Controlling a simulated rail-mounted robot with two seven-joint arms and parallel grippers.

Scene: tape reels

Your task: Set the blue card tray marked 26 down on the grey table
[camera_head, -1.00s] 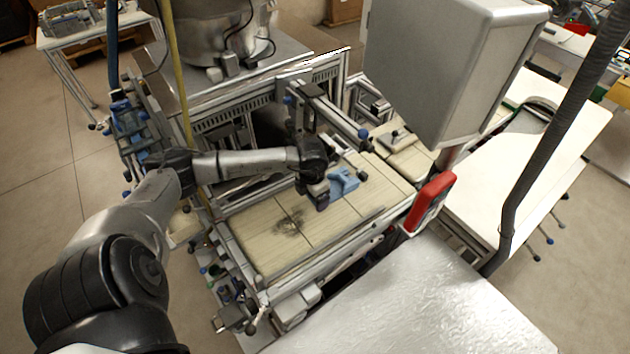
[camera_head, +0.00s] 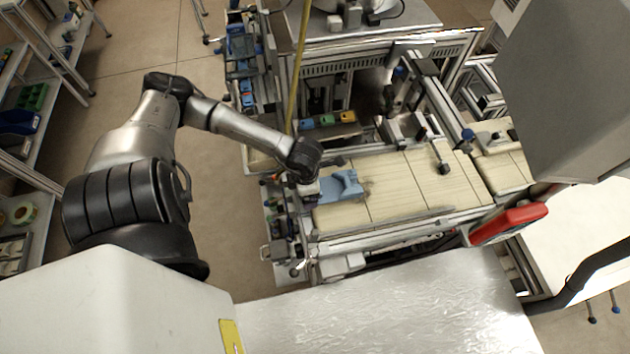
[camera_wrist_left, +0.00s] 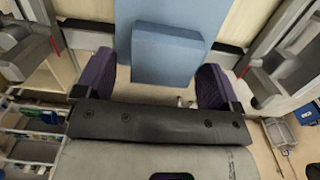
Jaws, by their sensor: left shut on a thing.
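The blue card tray (camera_head: 342,187) is over the left end of the pale wooden top in the head view; I cannot tell if it touches the wood. It also shows as a flat blue piece with a raised block in the left wrist view (camera_wrist_left: 168,55). No number is readable on it. My left gripper (camera_head: 318,190) is shut on its left end, and its purple fingers (camera_wrist_left: 160,85) lie on either side of the block. The grey table (camera_head: 380,310) is probably the bare shiny surface at the front. My right gripper is not in view.
The wooden top (camera_head: 405,185) belongs to a metal-framed machine. A red panel (camera_head: 508,223) and a large grey box (camera_head: 570,90) stand at the right. A yellow hose (camera_head: 300,65) hangs behind my left forearm. The shiny surface at the front is clear.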

